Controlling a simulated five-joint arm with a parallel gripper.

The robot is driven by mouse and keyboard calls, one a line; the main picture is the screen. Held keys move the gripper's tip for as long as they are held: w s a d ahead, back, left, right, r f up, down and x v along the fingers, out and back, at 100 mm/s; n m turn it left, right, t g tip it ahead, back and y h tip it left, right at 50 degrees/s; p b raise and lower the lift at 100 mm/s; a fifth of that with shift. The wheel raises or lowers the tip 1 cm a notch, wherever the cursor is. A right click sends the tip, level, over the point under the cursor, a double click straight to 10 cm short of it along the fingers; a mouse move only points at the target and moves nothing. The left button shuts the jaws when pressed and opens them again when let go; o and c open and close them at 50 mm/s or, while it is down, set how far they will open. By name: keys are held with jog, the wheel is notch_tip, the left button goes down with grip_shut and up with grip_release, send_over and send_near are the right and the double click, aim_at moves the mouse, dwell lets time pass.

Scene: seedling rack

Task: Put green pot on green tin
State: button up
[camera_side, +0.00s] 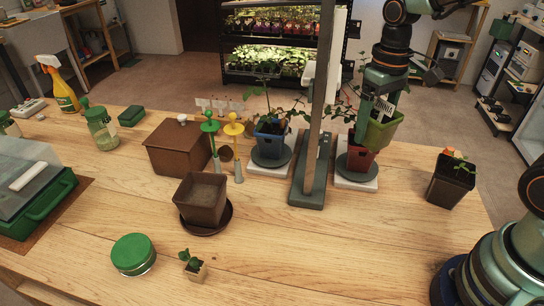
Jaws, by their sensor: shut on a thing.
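The green pot (381,131), with a plant and a dark label, is at the upper right. My gripper (384,104) comes down from above and is shut on it. The pot is tilted a little and appears just above and in front of the red pot (357,163). I cannot tell whether the two touch. The green tin (133,252), round with a flat green lid, stands at the front left of the table, far from my gripper. Its lid is bare.
A wooden post on a dark base (309,186) stands between the red pot and a blue pot (270,142). A black pot (447,192) is at right. The front middle is clear.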

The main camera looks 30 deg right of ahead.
jog(key=s+a+n, duration=0.2)
jog(key=s+a, duration=0.2)
jog(key=a, duration=0.5)
jog(key=w+a+r+n, duration=0.2)
jog(key=w+a+n, duration=0.2)
jog(key=a+n, duration=0.35)
jog(key=shift+m, duration=0.25)
jog(key=f, duration=1.8)
jog(key=shift+s+a+f, duration=0.1)
jog(key=shift+a+f, duration=0.1)
jog(key=shift+f, duration=0.2)
jog(key=o, duration=1.5)
jog(key=shift+f, duration=0.15)
jog(key=shift+c, duration=0.2)
notch_tip(320, 180, up, 12)
jog(key=shift+r, duration=0.2)
